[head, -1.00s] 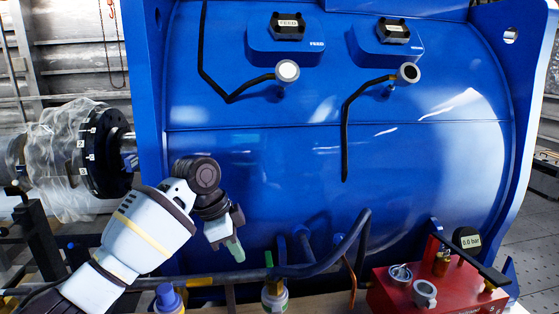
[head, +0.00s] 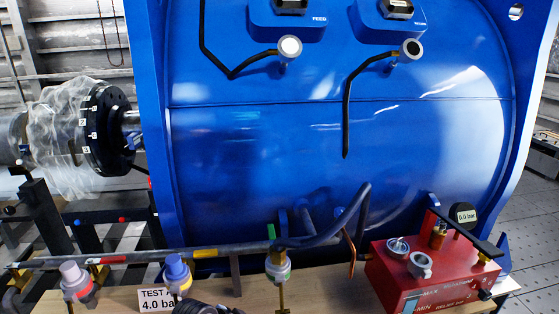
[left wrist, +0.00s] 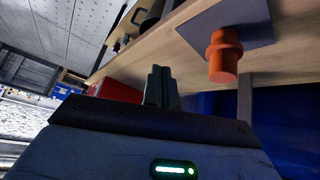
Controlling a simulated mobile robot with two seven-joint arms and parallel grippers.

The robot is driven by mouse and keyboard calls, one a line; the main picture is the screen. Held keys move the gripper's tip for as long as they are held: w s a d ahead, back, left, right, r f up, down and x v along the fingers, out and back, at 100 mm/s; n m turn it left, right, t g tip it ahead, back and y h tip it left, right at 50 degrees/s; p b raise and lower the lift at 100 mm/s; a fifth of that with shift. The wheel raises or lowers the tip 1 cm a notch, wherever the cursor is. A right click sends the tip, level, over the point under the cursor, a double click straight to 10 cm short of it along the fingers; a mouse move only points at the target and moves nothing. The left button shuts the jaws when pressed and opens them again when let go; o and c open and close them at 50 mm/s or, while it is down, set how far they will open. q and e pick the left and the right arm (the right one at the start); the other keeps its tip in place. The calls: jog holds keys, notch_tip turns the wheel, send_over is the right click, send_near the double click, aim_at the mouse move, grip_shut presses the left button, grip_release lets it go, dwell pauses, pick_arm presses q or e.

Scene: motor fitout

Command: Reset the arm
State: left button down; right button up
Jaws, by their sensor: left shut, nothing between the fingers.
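My left gripper (left wrist: 160,84) shows in the left wrist view with its two fingers together and nothing between them. It is apart from the wooden bench (left wrist: 190,35) and from the orange plug-like part (left wrist: 224,55) beside it. In the head view only a dark piece of my left arm shows at the bottom edge, in front of the bench. The fingers are out of that view. My right arm and gripper are in neither view.
The large blue motor housing (head: 330,150) fills the head view. A red pressure unit (head: 415,280) with a gauge (head: 466,214) stands on the bench at right. A horizontal pipe (head: 130,257) and several valves run along the front. A plastic-wrapped shaft (head: 60,140) is at left.

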pick_arm(q)
jog(key=s+a+f+n+t+y, duration=0.1)
jog(key=s+a+f+n, duration=0.2)
jog(key=s+f, duration=0.35)
jog(key=s+a+f+n+t+y, duration=0.1)
jog(key=s+a+f+n+t, duration=0.2)
jog(key=s, duration=0.7)
jog(key=s+a+y, duration=0.1)
jog(key=s+a, duration=0.2)
jog(key=s, duration=0.5)
jog(key=s+a+n+y, duration=0.1)
jog(key=s+a, duration=0.3)
jog(key=s, duration=0.3)
jog(key=shift+s+a+f+n+t+p, duration=0.15)
jog(key=shift+s+f+n+t+p, duration=0.15)
jog(key=shift+s+f+t, duration=0.1)
jog(key=shift+w, duration=0.15)
